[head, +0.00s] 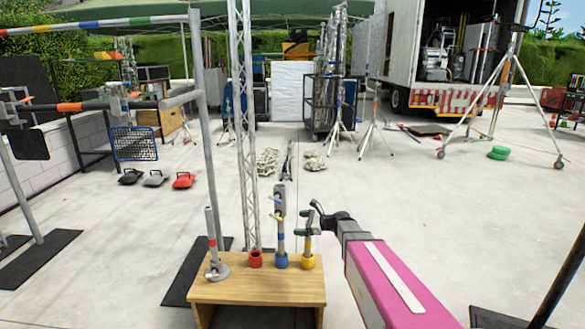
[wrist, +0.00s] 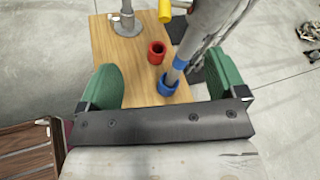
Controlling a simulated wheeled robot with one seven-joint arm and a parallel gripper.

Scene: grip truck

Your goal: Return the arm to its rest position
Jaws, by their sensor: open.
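My gripper (head: 303,222) is at the end of my arm, just right of the upright grey rods over the wooden box. It is open, with a green finger on each side in the wrist view (wrist: 155,85). A grey rod with a blue band (head: 281,222) stands in a blue cup (head: 281,261). In the wrist view this rod (wrist: 178,68) shows between the fingers, with no finger visibly pressed on it. Another rod with a yellow band (head: 308,243) stands in a yellow cup (head: 308,262), close below my gripper. Its top is partly hidden by the gripper.
The wooden box (head: 250,291) also bears an empty red cup (head: 255,259) and a grey stand (head: 212,245). A tall truss (head: 247,130) and a pipe frame (head: 205,120) rise close behind and left. Open floor (head: 400,200) lies to the right.

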